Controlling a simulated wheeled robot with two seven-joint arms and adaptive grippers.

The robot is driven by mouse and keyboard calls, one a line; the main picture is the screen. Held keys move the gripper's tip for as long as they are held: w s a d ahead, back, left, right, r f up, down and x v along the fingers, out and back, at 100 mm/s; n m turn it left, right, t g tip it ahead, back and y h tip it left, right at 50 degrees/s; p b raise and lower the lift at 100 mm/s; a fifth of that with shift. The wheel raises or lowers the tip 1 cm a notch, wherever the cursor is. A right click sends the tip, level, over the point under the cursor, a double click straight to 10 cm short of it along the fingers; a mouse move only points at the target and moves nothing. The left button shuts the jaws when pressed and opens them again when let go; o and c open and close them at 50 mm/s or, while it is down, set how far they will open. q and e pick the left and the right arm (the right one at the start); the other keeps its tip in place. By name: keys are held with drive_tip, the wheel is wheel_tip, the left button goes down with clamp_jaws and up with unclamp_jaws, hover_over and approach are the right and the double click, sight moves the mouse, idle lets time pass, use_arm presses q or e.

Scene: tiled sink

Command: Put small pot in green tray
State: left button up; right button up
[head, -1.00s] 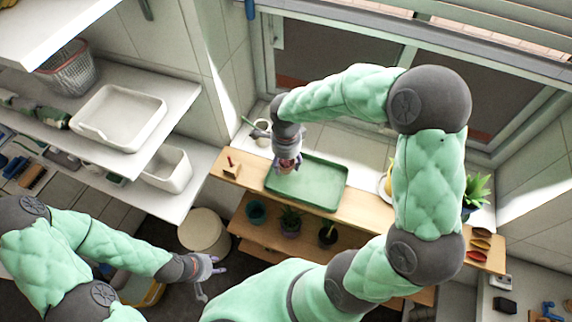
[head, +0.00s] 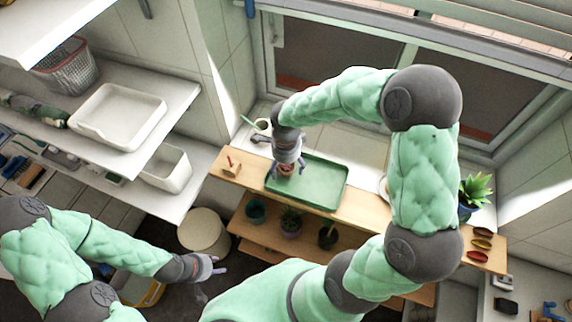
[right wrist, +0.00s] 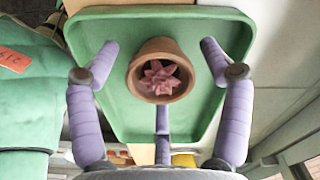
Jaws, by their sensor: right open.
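The small pot (right wrist: 143,52) is terracotta with a pink, star-shaped succulent in it. In the right wrist view it appears upright inside the green tray (right wrist: 98,38), with bare tray around it. In the head view the pot (head: 286,170) shows at the left part of the tray (head: 322,186), partly hidden by my right gripper. My right gripper (head: 287,168) is right above the pot. Its purple fingers (right wrist: 162,85) are spread around the pot with visible gaps at both sides. My left gripper (head: 211,268) is low at the left, away from the tray; its fingers are unclear.
The tray lies on a wooden shelf (head: 365,213) below the window. Red and dark small dishes (head: 480,243) and a green plant (head: 474,190) are at the right. More potted plants (head: 291,222) stand on the lower shelf. A white tray (head: 118,116) is at the left.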

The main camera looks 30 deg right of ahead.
drive_tip(key=shift+r, duration=0.1)
wheel_tip(320, 180, up, 12)
drive_tip(key=shift+p, duration=0.35)
idle(0.4)
